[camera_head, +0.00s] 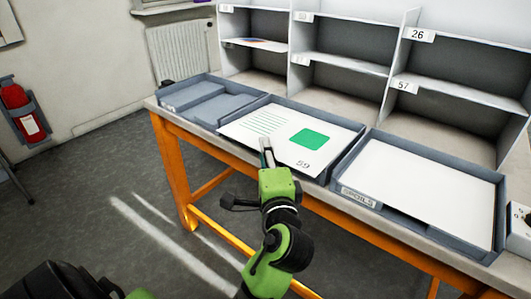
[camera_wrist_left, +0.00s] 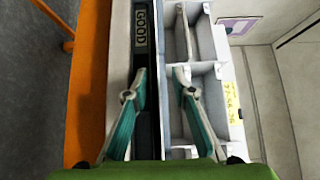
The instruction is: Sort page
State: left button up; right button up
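A white page (camera_head: 257,138) with green text lines, a green block and the number 59 lies in the middle grey tray (camera_head: 345,158). Its near edge reaches the tray's front rim. My left gripper (camera_head: 266,145) is at the page's near edge, its fingers overlapping the page in the head view. Whether the fingers touch the page cannot be told. My right gripper is not in view.
A right tray labelled SPOILS (camera_head: 358,196) holds a blank-looking white sheet (camera_head: 430,190). A left grey tray (camera_head: 205,103) stands beside the middle one. A shelf unit (camera_head: 345,65) with numbered compartments, including 26 and 57, stands behind. The orange-legged table (camera_head: 170,165) has open floor in front.

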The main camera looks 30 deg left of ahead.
pick_arm(q)
jog(key=v, duration=1.2)
jog(key=shift+c, duration=0.5)
